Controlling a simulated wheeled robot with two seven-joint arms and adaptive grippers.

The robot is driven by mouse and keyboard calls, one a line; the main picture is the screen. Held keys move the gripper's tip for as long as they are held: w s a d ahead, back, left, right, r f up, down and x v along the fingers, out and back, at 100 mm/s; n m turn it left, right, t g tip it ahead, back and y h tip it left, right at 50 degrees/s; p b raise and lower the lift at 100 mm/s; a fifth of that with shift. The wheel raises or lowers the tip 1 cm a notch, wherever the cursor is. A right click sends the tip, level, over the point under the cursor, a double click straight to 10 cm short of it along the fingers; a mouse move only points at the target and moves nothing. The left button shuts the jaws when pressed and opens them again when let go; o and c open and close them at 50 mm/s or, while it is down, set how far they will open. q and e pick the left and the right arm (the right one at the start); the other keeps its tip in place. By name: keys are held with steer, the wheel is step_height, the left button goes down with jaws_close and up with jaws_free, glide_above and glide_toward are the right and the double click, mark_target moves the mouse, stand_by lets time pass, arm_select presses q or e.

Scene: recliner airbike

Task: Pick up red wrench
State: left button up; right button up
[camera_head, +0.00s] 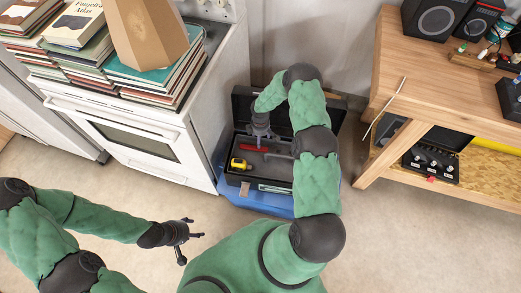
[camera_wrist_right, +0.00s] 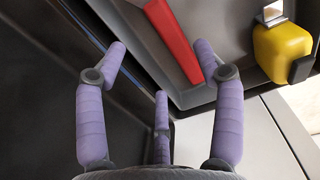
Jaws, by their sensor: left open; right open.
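The red wrench (camera_head: 253,148) lies in the open black toolbox (camera_head: 234,177). In the right wrist view, the red wrench (camera_wrist_right: 176,45) runs from the top edge down to beside the right-hand finger; its upper end is cut off. My right gripper (camera_head: 262,131) is over the toolbox beside the wrench. In its wrist view, the right gripper (camera_wrist_right: 162,50) has its fingers spread, with nothing held; part of the handle shows between them. I cannot tell whether a finger touches it. My left gripper (camera_head: 186,232) is open and empty above the floor at lower left.
A yellow tape measure (camera_head: 240,164) lies in the toolbox near the wrench; it also shows in the wrist view (camera_wrist_right: 283,52). The toolbox stands on a blue base (camera_head: 232,193). A white oven (camera_head: 130,135) stands left, a wooden workbench (camera_head: 387,70) right.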

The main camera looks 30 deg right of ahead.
mark_target(272, 149)
steer(key=shift+s+a+f+b, duration=0.15)
steer(key=shift+f+b, duration=0.2)
steer(key=shift+f, duration=0.75)
steer(key=shift+s+d+f+b, duration=0.1)
steer(key=shift+f+b, duration=0.25)
steer(key=shift+f, duration=0.75)
steer(key=shift+s+a+f+b, duration=0.15)
steer(key=shift+f+b, duration=0.2)
steer(key=shift+f, duration=0.75)
steer(key=shift+d, duration=0.1)
jaws_close()
